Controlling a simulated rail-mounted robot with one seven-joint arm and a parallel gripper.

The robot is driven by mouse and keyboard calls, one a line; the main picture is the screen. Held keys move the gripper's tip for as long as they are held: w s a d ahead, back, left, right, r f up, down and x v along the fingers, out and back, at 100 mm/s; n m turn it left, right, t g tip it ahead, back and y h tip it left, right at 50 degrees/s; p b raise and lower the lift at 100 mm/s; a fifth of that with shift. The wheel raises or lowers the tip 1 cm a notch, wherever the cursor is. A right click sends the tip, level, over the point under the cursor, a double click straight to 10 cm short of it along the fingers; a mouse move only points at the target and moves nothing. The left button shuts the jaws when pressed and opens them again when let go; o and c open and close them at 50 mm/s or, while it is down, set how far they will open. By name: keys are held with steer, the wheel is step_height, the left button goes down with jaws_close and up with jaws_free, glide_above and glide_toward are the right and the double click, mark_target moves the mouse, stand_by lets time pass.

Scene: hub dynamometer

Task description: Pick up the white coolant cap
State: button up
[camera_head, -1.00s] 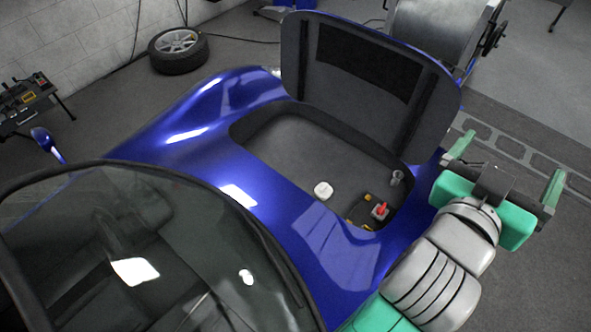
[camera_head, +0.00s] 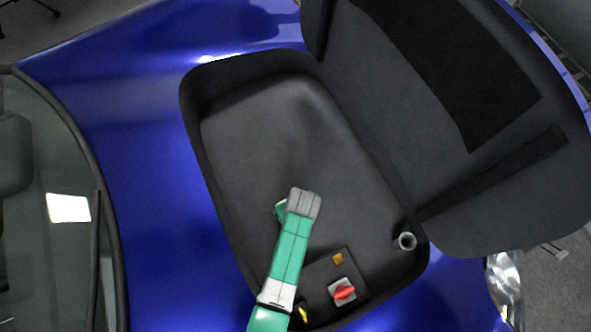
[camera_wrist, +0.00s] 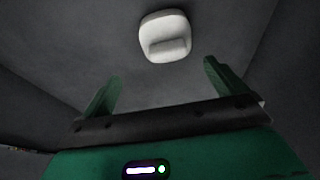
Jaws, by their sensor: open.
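The white coolant cap (camera_wrist: 166,36) shows in the wrist view, at the top middle, on a dark grey surface. It is a rounded square with a raised bar across its face. My gripper (camera_wrist: 163,75) is open and empty, its two green fingers apart below the cap in that view. The cap lies ahead of the fingertips and is not between them. In the head view my arm reaches over the car's open dark compartment (camera_head: 240,150) and appears to hide the cap. The fingertips are not clear there.
A red knob (camera_head: 343,292) and an orange part (camera_head: 338,258) sit on a panel near the compartment's front corner. A small metal cup-like fitting (camera_head: 407,241) stands to their right. The raised lid (camera_head: 440,190) bounds the right side. The compartment's upper part is clear.

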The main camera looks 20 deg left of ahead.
steer(key=shift+s+a+f, duration=0.15)
steer(key=shift+s+f, duration=0.1)
steer(key=shift+f, duration=0.1)
steer(key=shift+s+a+f+b, duration=0.1)
steer(key=shift+a+f+b, duration=0.2)
steer(key=shift+f, duration=0.25)
steer(key=shift+s+a+f+b, duration=0.1)
steer(key=shift+a+f+b, duration=0.05)
steer(key=shift+f+b, duration=0.35)
steer(key=shift+w+f, duration=0.15)
steer(key=shift+f, duration=0.1)
steer(key=b+x, duration=0.4)
steer(key=x, duration=0.1)
steer(key=shift+f, duration=0.15)
